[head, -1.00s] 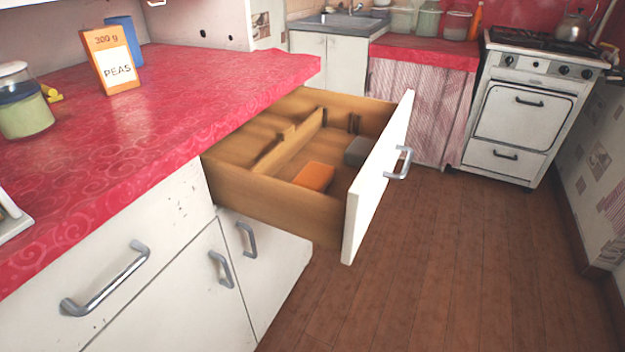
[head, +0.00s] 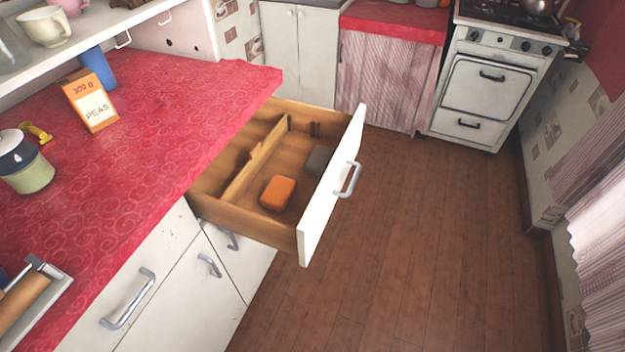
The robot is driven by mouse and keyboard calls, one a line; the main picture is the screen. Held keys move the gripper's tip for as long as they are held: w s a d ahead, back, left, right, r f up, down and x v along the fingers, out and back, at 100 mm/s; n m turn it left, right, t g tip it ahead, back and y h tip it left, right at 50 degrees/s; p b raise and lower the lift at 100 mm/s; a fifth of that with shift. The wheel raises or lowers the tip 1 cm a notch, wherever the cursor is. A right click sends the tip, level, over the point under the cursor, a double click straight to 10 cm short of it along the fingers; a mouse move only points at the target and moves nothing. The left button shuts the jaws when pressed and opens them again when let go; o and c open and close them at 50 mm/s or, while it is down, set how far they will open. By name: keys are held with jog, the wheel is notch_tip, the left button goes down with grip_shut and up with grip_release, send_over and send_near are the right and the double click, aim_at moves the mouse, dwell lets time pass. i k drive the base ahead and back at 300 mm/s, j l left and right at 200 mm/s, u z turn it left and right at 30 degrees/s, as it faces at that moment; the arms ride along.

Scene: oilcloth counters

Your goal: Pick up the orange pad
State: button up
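The orange pad (head: 278,193) lies flat in the open drawer (head: 245,222), in the compartment nearer the drawer's white front. A wooden divider (head: 254,160) runs along its left side, apart from it. A dark grey pad (head: 319,160) lies farther back in the same compartment, near the white front (head: 322,205). My gripper is not in view.
The red counter (head: 150,150) overhangs the drawer's left part. It bears an orange peas box (head: 91,102), a blue thing behind it, a jar (head: 26,168) and a tray (head: 50,290). The brown floor (head: 420,230) right of the drawer is clear. A stove (head: 490,85) stands at the back.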

aim_at(276, 197)
jog(key=i+j+z, duration=0.1)
jog(key=i+z, duration=0.4)
jog(key=i, duration=0.6)
jog(key=i+l, duration=0.1)
jog(key=i, duration=0.85)
jog(key=i+l+u, duration=0.1)
jog(key=i, duration=0.9)
jog(key=i+u, duration=0.2)
jog(key=i, duration=0.45)
jog(key=i+u, duration=0.2)
jog(key=i, duration=0.45)
jog(key=i+l+u, duration=0.2)
jog(key=i, duration=0.45)
jog(key=i+u, duration=0.1)
jog(key=u, duration=0.35)
jog(key=i+u, duration=0.1)
jog(key=u, duration=0.3)
jog(key=i+u, duration=0.1)
jog(key=u, duration=0.35)
jog(key=l+u, duration=0.15)
jog(key=u, duration=2.45)
jog(key=i+l, duration=0.05)
